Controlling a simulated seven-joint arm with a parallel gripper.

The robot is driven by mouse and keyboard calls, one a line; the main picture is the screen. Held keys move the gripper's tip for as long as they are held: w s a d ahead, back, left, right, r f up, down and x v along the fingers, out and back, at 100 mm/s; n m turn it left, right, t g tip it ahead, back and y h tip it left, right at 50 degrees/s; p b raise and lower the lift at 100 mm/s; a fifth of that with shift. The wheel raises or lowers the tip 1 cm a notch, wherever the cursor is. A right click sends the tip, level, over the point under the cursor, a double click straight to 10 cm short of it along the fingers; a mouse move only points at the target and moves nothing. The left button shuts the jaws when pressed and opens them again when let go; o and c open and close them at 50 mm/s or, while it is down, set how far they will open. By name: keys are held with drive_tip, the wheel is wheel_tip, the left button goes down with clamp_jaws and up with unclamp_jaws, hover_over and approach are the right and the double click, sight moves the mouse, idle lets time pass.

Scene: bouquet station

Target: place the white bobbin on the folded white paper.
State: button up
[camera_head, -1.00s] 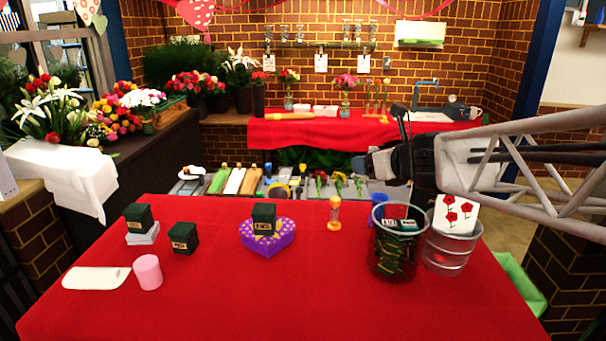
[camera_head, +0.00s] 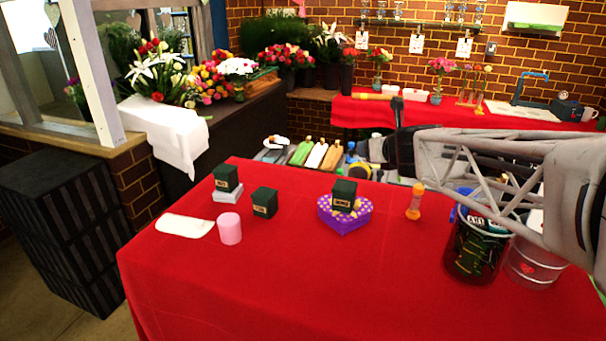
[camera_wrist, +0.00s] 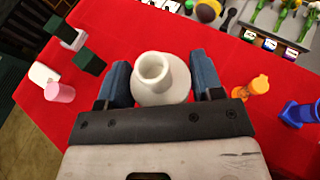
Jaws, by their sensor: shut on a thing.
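The white bobbin (camera_wrist: 153,80) shows in the wrist view, a round flange with a hollow hub. It sits between the two blue fingers of my gripper (camera_wrist: 158,74), which is shut on it. A flat white piece that looks like the folded white paper (camera_head: 185,225) lies on the red table at the left in the head view. It also shows at the left of the wrist view (camera_wrist: 43,73), well apart from the bobbin. In the head view my arm comes in from the right; I cannot make out the fingers or the bobbin there.
A pink cylinder (camera_head: 230,229) stands close right of the paper. Dark boxes (camera_head: 264,203) stand behind it, one on a purple heart box (camera_head: 344,217). An orange hourglass-shaped thing (camera_head: 414,202) and a dark glass container (camera_head: 474,245) are farther right. The table's front middle is clear.

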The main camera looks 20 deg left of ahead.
drive_tip(key=shift+n+g+y, duration=0.5)
drive_tip(key=shift+n+y, duration=0.2)
drive_tip(key=s+a+f, duration=0.1)
drive_tip(key=a+f, duration=0.2)
drive_tip(key=a, duration=0.6)
drive_tip(key=s+a+f, duration=0.1)
drive_tip(key=a+f, duration=0.3)
drive_tip(key=a, duration=0.6)
drive_tip(key=s+a+f, duration=0.1)
drive_tip(key=a+f, duration=0.2)
drive_tip(key=a, duration=0.7)
drive_tip(key=shift+s+f, duration=0.2)
drive_tip(key=shift+s, duration=0.15)
drive_tip(key=s+a+n+g+y, duration=0.1)
drive_tip(key=s+a+n+g, duration=0.2)
drive_tip(key=a, duration=0.4)
drive_tip(key=s+a+f+n+g+y, duration=0.1)
drive_tip(key=s+a+n+g, duration=0.2)
drive_tip(key=a+n+g, duration=0.2)
drive_tip(key=s+a+f+n+g+y, duration=0.1)
drive_tip(key=s+a+n+g, duration=0.3)
drive_tip(key=a, duration=0.6)
drive_tip(key=shift+g+y, duration=0.4)
drive_tip(key=shift+g, duration=0.2)
drive_tip(key=shift+r, duration=0.1)
hover_over(189, 219)
drive_tip(key=shift+f, duration=3.2)
